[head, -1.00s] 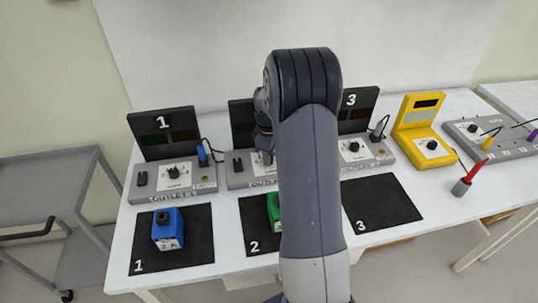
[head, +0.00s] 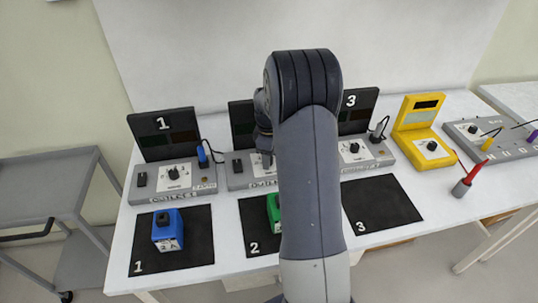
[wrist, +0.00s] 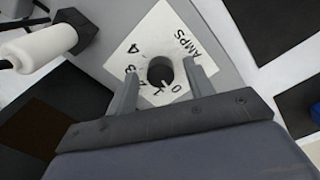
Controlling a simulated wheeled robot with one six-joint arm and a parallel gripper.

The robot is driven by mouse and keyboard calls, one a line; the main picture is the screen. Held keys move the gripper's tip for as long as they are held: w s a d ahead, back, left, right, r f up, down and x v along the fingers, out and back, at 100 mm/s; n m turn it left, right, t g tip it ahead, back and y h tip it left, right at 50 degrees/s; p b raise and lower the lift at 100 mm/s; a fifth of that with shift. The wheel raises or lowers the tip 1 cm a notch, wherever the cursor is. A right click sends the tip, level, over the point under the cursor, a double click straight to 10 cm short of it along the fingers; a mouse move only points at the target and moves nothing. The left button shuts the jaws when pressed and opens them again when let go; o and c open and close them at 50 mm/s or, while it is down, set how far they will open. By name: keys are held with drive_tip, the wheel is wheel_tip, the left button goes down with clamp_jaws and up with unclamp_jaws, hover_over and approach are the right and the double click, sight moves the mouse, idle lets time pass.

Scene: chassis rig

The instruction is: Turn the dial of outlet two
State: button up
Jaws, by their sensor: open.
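Outlet two (head: 238,180) is the middle grey box, with its dial hidden behind my arm in the head view. In the wrist view, a black round dial (wrist: 160,70) sits on a white plate (wrist: 160,32) marked AMPS with numbers. A light mark on the dial faces the low-number end, near 0 and 1. My gripper (wrist: 160,68) is open, with one finger on each side of the dial. Gaps show between the fingers and the dial; I cannot tell how deep the fingers reach. The gripper is mostly hidden in the head view.
A white plug (wrist: 38,46) is close left of the plate in the wrist view. Outlet one (head: 172,182) with a blue plug stands left, and outlet three (head: 358,152) right. A blue block (head: 167,232) and a green block (head: 273,210) are on the front mats. A yellow meter (head: 420,135) stands further right.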

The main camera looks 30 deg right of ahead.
wheel_tip(320, 180, up, 11)
drive_tip(key=shift+b, duration=0.4)
drive_tip(key=shift+s+a+f, duration=0.1)
drive_tip(key=shift+f, duration=0.05)
wheel_tip(320, 180, down, 11)
drive_tip(key=shift+r+p, duration=0.1)
drive_tip(key=shift+p, duration=0.35)
drive_tip(key=shift+m, duration=0.3)
drive_tip(key=shift+r, duration=0.1)
